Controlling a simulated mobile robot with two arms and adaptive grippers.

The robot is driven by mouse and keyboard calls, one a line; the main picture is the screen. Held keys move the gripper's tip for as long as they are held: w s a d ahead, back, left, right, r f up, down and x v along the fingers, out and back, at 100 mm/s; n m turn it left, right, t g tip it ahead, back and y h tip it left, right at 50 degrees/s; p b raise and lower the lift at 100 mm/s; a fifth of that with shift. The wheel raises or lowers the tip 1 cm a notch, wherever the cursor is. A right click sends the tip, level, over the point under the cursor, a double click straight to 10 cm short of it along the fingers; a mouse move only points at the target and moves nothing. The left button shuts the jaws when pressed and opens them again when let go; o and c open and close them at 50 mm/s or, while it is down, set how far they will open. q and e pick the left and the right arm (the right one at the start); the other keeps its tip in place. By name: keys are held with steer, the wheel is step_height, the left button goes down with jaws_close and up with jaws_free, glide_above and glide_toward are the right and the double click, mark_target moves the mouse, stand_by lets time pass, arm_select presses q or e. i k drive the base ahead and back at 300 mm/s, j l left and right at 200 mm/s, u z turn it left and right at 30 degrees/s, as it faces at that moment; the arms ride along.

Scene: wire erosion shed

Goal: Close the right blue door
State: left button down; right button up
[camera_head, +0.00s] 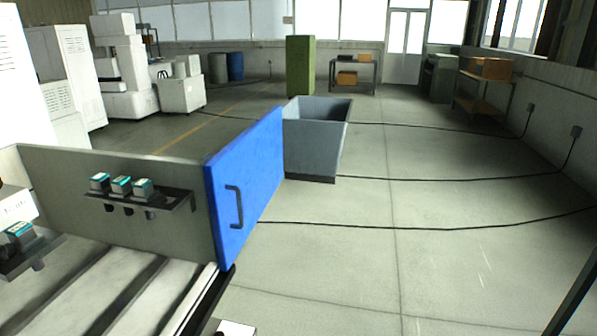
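A blue door (246,184) stands upright near the middle of the head view. It has a black bar handle (236,206) on its face toward me. Its near edge is beside the right end of a grey panel (110,158), and it runs away from me to the right. I cannot tell how far it is open. Only one blue door shows. Neither of my grippers is in view, and nothing is seen touching the door or handle.
A black rack (165,200) with teal-topped holders is on the grey panel. A grey open bin (316,140) stands behind the door. Black cables cross the floor (430,260), which is otherwise mostly clear to the right.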

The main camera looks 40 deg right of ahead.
mark_target(241, 180)
steer(key=z, duration=0.95)
steer(key=i+l+z, duration=0.55)
steer(key=i+z, duration=0.2)
steer(key=i, duration=0.3)
steer(key=i+l+z, duration=0.1)
steer(key=i+z, duration=0.25)
steer(key=i, duration=0.2)
